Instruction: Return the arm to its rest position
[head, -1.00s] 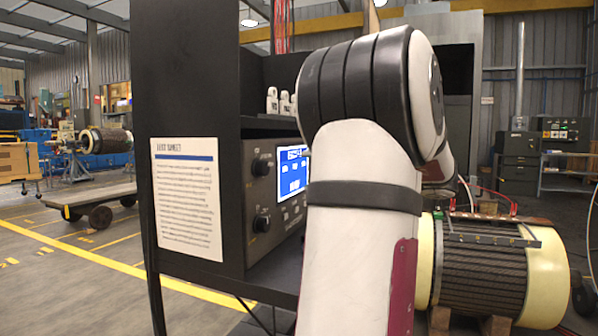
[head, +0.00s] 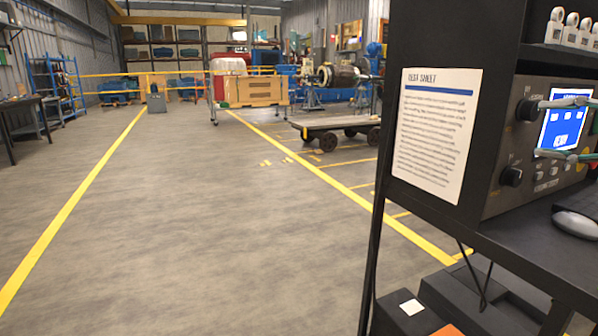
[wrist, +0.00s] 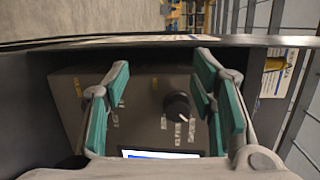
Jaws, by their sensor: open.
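My gripper (head: 541,128) shows at the right edge of the head view, in front of the grey control panel (head: 490,196). Its two teal-padded fingers are apart, one above and one below the panel's lit blue screen (head: 563,130). In the wrist view my gripper (wrist: 162,95) is open with nothing between its fingers. The panel face (wrist: 145,100) with a black knob (wrist: 179,106) lies beyond them. Most of my arm is outside the head view.
A test sheet (head: 435,130) hangs on the black bench frame. White pieces (head: 572,30) stand on the shelf above the panel. A flat cart (head: 335,124) stands farther back. Open floor (head: 200,230) lies to the left.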

